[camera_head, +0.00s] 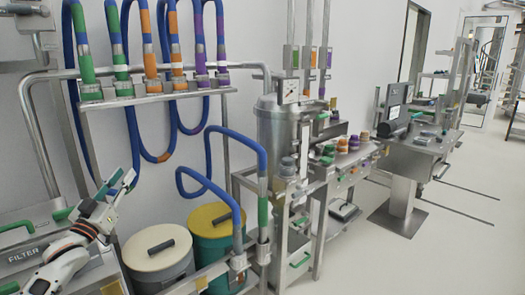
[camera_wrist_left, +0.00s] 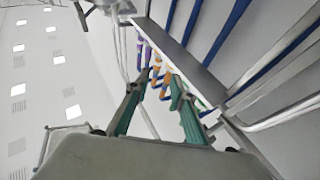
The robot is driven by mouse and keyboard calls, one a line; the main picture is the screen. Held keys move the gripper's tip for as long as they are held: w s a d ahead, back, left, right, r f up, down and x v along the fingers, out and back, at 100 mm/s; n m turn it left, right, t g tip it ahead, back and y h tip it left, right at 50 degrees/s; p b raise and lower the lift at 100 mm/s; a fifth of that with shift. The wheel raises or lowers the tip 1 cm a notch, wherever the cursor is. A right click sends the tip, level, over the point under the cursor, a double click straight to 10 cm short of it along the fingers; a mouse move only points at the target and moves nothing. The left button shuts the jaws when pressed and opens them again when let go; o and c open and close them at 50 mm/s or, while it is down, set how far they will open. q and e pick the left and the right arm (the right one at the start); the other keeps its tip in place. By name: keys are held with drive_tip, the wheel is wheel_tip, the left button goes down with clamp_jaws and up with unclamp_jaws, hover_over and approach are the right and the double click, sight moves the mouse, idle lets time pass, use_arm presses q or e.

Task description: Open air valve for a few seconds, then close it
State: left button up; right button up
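My left gripper (camera_head: 121,179) is at the lower left of the head view, in front of the wall and below the hose rack. In the left wrist view its two teal fingers (camera_wrist_left: 160,82) stand apart with nothing held between them. I cannot tell for sure which fitting is the air valve. A row of blue hoses with green, orange and purple couplings (camera_head: 150,75) hangs on a metal rack above and right of the gripper. The gripper appears apart from these couplings. My right gripper is not in view.
A cream-lidded drum (camera_head: 157,250) and a yellow-lidded drum (camera_head: 212,220) stand right of my arm. A steel tank (camera_head: 280,130) and workbench (camera_head: 350,168) are beyond. The floor at right (camera_head: 440,255) is clear.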

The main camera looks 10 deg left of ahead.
use_arm(q)
drive_tip(key=s+d+f+m+g+y, duration=0.1)
drive_tip(key=s+d+f+g, duration=0.1)
drive_tip(key=s+d+f, duration=0.45)
drive_tip(key=s+d+f+m+g, duration=0.1)
drive_tip(key=d+f+m+g, duration=0.15)
drive_tip(key=f, duration=0.65)
drive_tip(key=s+d+f+g+y, duration=0.1)
drive_tip(key=s+d+f+g, duration=0.2)
drive_tip(key=d+f, duration=0.35)
drive_tip(key=s+d+f+m+g+y, duration=0.15)
drive_tip(key=s+f+g, duration=0.3)
drive_tip(key=s, duration=0.85)
drive_tip(key=s+f+m+g+y, duration=0.25)
drive_tip(key=s+f, duration=0.25)
drive_tip(key=s, duration=0.7)
drive_tip(key=w+d+f+n+t+h, duration=0.1)
drive_tip(key=d+f+n+t+h, duration=0.2)
drive_tip(key=d+f+h, duration=0.5)
drive_tip(key=d+f, duration=0.5)
drive_tip(key=d, duration=0.3)
drive_tip(key=shift+w+f, duration=0.35)
drive_tip(key=shift+w, duration=0.05)
